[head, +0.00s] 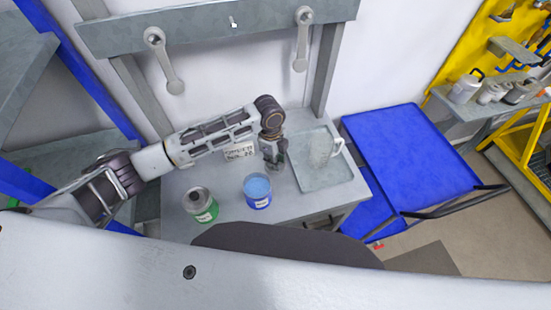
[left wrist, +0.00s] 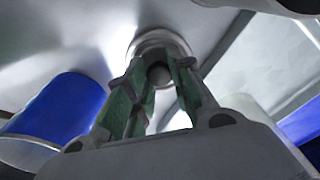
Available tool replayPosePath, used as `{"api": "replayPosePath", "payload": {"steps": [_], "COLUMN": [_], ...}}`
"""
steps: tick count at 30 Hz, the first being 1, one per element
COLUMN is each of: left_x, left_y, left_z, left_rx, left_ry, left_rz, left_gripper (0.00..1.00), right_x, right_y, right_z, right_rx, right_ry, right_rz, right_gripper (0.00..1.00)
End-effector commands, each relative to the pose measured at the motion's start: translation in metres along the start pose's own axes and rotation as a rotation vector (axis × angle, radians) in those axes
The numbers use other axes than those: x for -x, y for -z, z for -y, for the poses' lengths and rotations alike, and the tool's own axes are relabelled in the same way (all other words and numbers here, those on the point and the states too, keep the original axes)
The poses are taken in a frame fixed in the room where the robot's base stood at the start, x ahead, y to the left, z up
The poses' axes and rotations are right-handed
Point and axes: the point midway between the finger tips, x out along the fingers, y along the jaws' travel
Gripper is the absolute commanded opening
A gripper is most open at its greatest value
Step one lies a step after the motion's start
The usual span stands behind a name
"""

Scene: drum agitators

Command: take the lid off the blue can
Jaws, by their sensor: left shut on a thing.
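The blue can (head: 258,202) stands on the grey bench; its top is open and shows light blue contents. It also shows in the left wrist view (left wrist: 62,108), left of my fingers. My left gripper (head: 277,164) is to the right of and behind the can, near the tray's left edge. In the left wrist view its green-padded fingers (left wrist: 158,78) are shut on the round knob of a pale disc-shaped lid (left wrist: 150,47). In the head view the lid is hidden by the gripper, and I cannot tell whether it touches the bench. My right gripper is not in view.
A green can (head: 206,214) with a dark knobbed top stands left of the blue can. A white sign (head: 239,153) stands behind. A blue cart (head: 410,150) is beyond the bench.

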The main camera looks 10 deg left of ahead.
Motion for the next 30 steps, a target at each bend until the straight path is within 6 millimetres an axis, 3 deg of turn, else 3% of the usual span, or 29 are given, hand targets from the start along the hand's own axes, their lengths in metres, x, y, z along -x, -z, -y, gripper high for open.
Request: {"api": "replayPosePath", "payload": {"steps": [7,8,12,23,30], "left_x": [-0.002,-0.002,-0.002,-0.001,0.011], "left_y": [0.0,0.0,0.0,0.0,0.0], "left_z": [0.0,0.0,0.0,0.0,0.0], "left_rx": [0.0,0.0,0.0,0.0,-0.001], "left_ry": [0.0,0.0,0.0,0.0,0.001], "left_rz": [0.0,0.0,0.0,0.0,0.0], "left_gripper": [0.0,0.26,0.44,0.44,0.44], "right_x": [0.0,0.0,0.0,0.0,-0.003], "right_y": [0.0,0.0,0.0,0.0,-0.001], "right_z": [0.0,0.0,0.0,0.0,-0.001], "right_rx": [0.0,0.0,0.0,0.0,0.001], "right_ry": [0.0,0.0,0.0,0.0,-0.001], "right_rz": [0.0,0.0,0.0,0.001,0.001], "right_gripper": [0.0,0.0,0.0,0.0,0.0]}}
